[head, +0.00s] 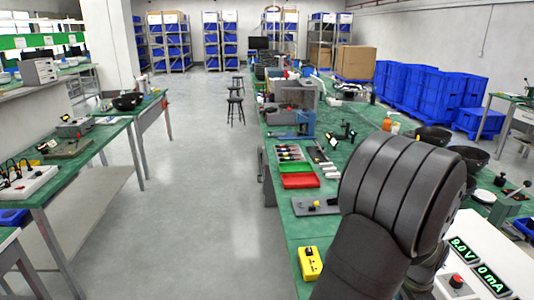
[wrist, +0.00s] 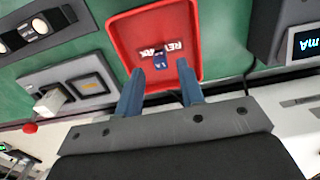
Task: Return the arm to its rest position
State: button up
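My gripper (wrist: 160,66) shows in the wrist view as two blue fingers standing apart, with nothing held between them. It points toward a red tray (wrist: 118,42) with a white label that seems to read REWORK. A small blue piece by the label is too unclear to identify. In the head view my dark arm is bent in the right foreground, over the near end of the green bench (head: 285,232). My gripper is hidden in that view.
In the head view, a yellow box (head: 310,263), a grey plate with a knob (head: 315,206) and a red bin (head: 298,181) lie left of my arm. A white supply panel (head: 510,265) reading 9.0 V and 0 mA stands at the right. The aisle floor (head: 210,200) is clear.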

jog(key=shift+r, duration=0.75)
